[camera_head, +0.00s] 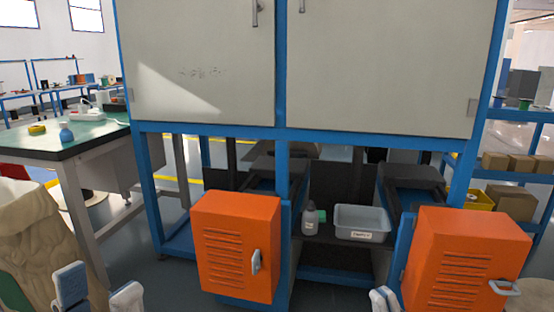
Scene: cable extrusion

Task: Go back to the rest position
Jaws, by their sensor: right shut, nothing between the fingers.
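My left gripper (99,288) is at the bottom left of the head view, with its two pale grey and blue fingers apart and nothing visible between them. My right gripper (384,300) shows only its fingertips at the bottom edge, between the two orange boxes. Its fingers are together and hold nothing. The rest of both grippers is cut off by the lower edge of the picture.
A large machine with grey doors (205,70) on a blue frame stands ahead. A left orange box (235,235) and a right orange box (455,258) are mounted low on it. Between them are a grey bin (361,221) and a bottle (309,222). A green-topped table (88,137) stands left.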

